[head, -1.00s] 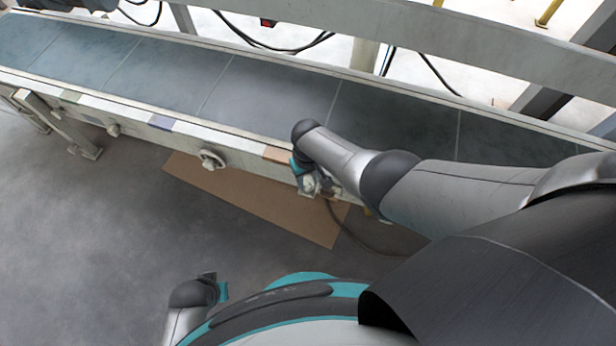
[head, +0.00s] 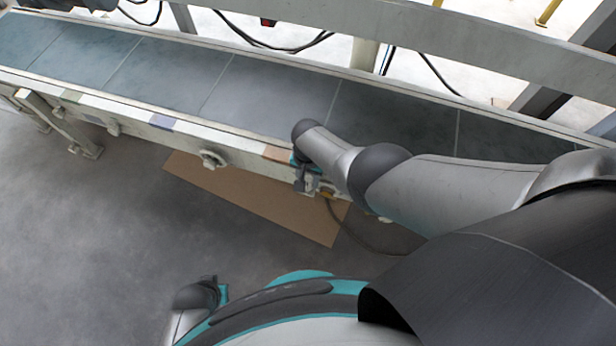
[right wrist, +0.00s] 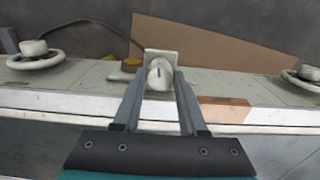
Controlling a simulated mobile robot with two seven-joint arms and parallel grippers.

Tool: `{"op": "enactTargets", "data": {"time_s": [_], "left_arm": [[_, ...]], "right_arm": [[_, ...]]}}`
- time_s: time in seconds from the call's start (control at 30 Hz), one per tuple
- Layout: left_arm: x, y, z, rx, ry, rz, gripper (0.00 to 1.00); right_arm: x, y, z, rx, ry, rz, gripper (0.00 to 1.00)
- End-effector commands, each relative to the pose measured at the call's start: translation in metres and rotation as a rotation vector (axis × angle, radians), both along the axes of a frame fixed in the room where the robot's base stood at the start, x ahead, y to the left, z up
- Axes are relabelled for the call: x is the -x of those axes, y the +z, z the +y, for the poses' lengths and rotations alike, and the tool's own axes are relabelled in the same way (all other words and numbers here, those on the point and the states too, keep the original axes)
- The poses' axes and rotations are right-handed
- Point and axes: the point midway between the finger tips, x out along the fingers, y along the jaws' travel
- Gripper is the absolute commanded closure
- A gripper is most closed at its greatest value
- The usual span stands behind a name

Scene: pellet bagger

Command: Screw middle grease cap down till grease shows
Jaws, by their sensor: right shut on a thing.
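My right gripper (head: 306,181) reaches down over the near side rail of the conveyor in the head view. In the right wrist view, the right gripper (right wrist: 160,82) has its two fingers on either side of a pale rounded grease cap (right wrist: 160,74), shut on it. The cap stands before a small white plate (right wrist: 173,54) on the rail's side. A dark slit or mark shows on the cap's face. My left gripper is not seen; only a part of my left arm shows at the bottom left of the head view.
A handwheel (head: 212,160) sits on the rail left of my gripper; another handwheel (right wrist: 35,56) shows in the right wrist view. A yellow-brown knob (right wrist: 131,64) is close beside the cap. A brown board (head: 250,200) lies on the floor. The conveyor belt (head: 270,90) is empty.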

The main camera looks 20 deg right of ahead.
Motion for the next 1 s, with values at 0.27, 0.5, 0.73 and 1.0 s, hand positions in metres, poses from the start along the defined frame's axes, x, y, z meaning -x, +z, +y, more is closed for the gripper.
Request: {"op": "enactTargets", "data": {"time_s": [0.27, 0.5, 0.73, 1.0], "left_arm": [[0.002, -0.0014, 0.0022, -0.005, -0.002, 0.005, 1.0], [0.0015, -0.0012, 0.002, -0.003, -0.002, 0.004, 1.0], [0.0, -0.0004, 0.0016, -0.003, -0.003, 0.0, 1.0], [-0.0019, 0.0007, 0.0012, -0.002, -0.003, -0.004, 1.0]], "right_arm": [[0.0008, -0.0002, -0.0001, 0.001, -0.044, 0.003, 1.0], [0.0007, -0.0001, -0.0001, 0.001, -0.046, 0.003, 1.0], [0.0005, -0.0001, -0.0002, 0.0, -0.045, 0.001, 0.46], [0.0001, 0.0, -0.0002, 0.0, -0.045, 0.0, 0.29]]}}
